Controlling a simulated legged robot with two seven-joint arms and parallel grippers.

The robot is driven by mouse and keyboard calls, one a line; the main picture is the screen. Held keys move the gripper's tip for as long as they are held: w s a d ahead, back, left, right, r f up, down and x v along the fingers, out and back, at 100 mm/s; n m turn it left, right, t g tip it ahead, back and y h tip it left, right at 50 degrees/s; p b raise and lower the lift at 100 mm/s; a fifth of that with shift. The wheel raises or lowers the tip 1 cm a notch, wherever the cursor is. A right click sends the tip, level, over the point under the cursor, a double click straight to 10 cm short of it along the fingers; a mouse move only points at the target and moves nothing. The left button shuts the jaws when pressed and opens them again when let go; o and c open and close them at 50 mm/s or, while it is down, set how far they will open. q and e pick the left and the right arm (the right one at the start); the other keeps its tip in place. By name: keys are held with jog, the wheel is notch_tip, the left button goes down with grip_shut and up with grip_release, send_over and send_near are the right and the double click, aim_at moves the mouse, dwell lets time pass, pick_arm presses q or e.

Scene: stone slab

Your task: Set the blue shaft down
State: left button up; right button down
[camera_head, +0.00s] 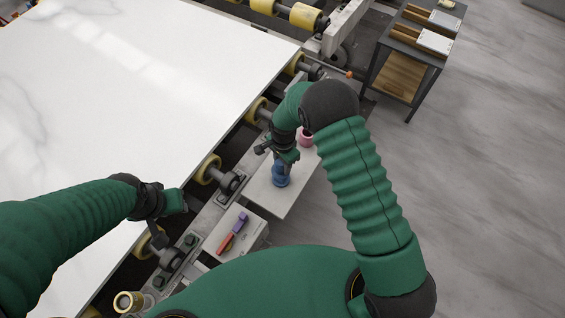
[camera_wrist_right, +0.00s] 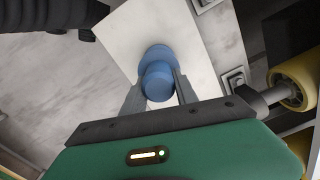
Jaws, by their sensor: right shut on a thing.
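The blue shaft (camera_head: 281,176) is a short stepped cylinder. It is over the pale plate (camera_head: 296,195) beside the rollers. My right gripper (camera_head: 285,157) is shut on it from above. In the right wrist view the blue shaft (camera_wrist_right: 158,65) sits between the two dark fingers of my right gripper (camera_wrist_right: 160,92), with the pale plate (camera_wrist_right: 118,38) behind it. I cannot tell whether its lower end touches the plate. My left gripper (camera_head: 175,201) is over the slab's near edge, away from the shaft; its fingers do not show clearly.
A pink ring-like part (camera_head: 305,138) is at the plate's far end. A second pale plate (camera_head: 252,238) holds a purple and red-orange tool (camera_head: 234,232). The white stone slab (camera_head: 130,90) rests on yellow rollers (camera_head: 207,168). A cart (camera_head: 405,65) stands at the back right.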

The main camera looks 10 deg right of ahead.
jog(key=c, duration=1.4)
grip_release()
jog(key=shift+f, duration=0.2)
jog(key=o, duration=0.5)
jog(key=shift+c, duration=0.2)
jog(key=shift+r, duration=0.3)
notch_tip(320, 180, up, 11)
jog(key=shift+r+b, duration=0.2)
jog(key=shift+b, duration=0.45)
jog(key=shift+d+r, duration=0.2)
jog(key=shift+r, duration=0.2)
jog(key=s+d+r+n+t, duration=0.1)
jog(key=s+d+r+n, duration=0.2)
jog(key=s+n, duration=0.3)
jog(key=s+d+r+n+t, duration=0.1)
jog(key=s+d+r+n, duration=0.3)
jog(key=s, duration=0.6)
jog(key=shift+s+d+r+n+t, duration=0.15)
jog(key=shift+s+d+n+t, duration=0.25)
jog(key=shift+n, duration=0.8)
